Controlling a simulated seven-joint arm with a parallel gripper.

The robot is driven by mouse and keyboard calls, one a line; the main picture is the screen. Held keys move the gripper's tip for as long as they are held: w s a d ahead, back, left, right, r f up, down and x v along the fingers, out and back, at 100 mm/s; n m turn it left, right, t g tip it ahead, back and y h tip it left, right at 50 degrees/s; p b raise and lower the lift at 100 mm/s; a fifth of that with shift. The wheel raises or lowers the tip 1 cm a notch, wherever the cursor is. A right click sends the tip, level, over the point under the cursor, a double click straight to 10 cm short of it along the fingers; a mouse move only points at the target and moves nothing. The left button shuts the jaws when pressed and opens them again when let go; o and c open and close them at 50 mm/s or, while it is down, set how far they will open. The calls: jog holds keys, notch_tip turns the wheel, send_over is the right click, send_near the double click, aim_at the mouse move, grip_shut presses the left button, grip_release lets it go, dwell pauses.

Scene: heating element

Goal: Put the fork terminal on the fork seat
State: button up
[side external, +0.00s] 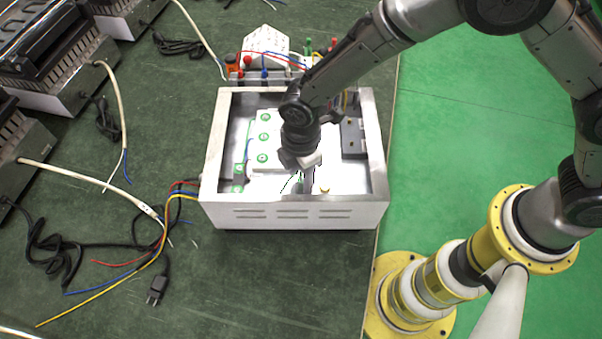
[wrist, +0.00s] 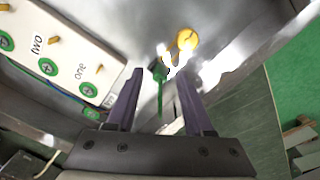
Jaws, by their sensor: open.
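The fork terminal (wrist: 159,73) has a green sleeve and a green wire that runs back between my fingers. Its bright metal end lies at the brass fork seat (wrist: 187,39); glare hides whether it is fully around the post. The brass seat also shows in the side view (side external: 324,190), near the front wall of the metal box. My gripper (wrist: 160,74) is open, with one finger on each side of the green wire and a gap on both sides. In the side view my gripper (side external: 304,184) points down into the box, and the terminal is mostly hidden there.
A white terminal block (wrist: 62,55) with green-ringed screws labelled "one" and "two" stands left of my gripper in the wrist view. The metal box wall (side external: 292,214) closes the front. A dark grey block (side external: 352,138) sits at the box's right, and loose cables (side external: 110,255) lie outside left.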

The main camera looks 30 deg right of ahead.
aim_at(302, 179)
notch_tip(302, 179, up, 12)
jog(key=shift+f, duration=0.2)
jog(key=shift+r, duration=0.4)
jog(key=s+d+r+m+t+y, duration=0.1)
jog(key=s+d+r+m, duration=0.1)
jog(key=d+r+m, duration=0.6)
jog(key=s+d+r+m+t, duration=0.25)
jog(key=d+r, duration=0.35)
jog(key=d, duration=0.5)
jog(key=s+d+r+m+t+h, duration=0.1)
jog(key=s+d+m+t, duration=0.1)
jog(key=s+d+m, duration=0.6)
jog(key=s+d, duration=0.2)
jog(key=s, duration=0.3)
jog(key=shift+d, duration=0.3)
